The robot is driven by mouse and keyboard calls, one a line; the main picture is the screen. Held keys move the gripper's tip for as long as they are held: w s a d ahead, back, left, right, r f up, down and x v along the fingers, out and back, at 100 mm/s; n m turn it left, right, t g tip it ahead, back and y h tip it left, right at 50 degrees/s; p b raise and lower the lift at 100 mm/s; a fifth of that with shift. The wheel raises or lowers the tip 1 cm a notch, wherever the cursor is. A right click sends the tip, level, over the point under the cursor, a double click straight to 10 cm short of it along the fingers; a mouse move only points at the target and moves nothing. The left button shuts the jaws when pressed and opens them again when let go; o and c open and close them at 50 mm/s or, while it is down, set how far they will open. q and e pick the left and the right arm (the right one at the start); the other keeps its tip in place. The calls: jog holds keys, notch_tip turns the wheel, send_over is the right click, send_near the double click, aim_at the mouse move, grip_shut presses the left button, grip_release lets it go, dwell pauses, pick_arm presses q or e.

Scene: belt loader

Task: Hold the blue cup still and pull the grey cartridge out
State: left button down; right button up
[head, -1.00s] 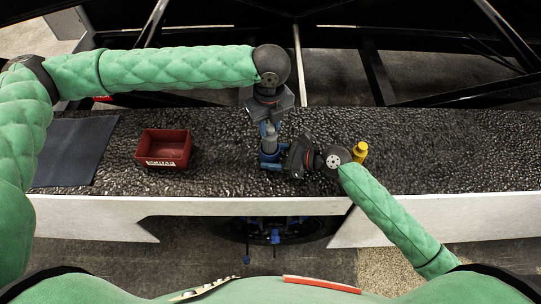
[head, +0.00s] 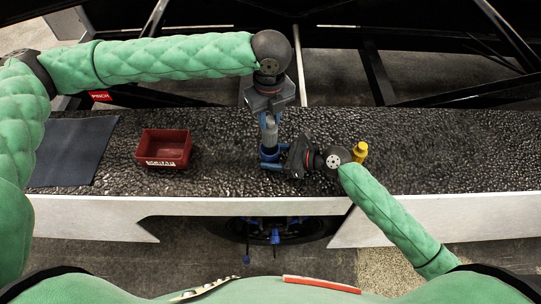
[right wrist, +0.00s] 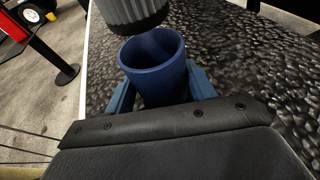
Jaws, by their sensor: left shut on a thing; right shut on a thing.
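The blue cup (head: 268,157) stands upright on the dark, rough belt; in the right wrist view its open rim and hollow inside (right wrist: 153,58) show. My right gripper (head: 281,155) is shut on the cup from the right, with its blue fingers on either side in the wrist view. The grey cartridge (head: 270,134) is held by my left gripper (head: 269,117), which is shut on it from the far side. In the right wrist view the ribbed cartridge (right wrist: 133,10), with a dark lower end, hangs above the cup, clear of its rim; its top is cut off.
A red scrap bin (head: 164,149) stands left of the cup on the belt. A dark blue mat (head: 72,152) lies farther left. A small yellow object (head: 360,152) stands just right of my right wrist. The belt's right side is clear.

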jog(key=o, duration=0.8)
jog(key=shift+o, duration=0.2)
jog(key=v, duration=1.2)
jog(key=shift+s, duration=0.1)
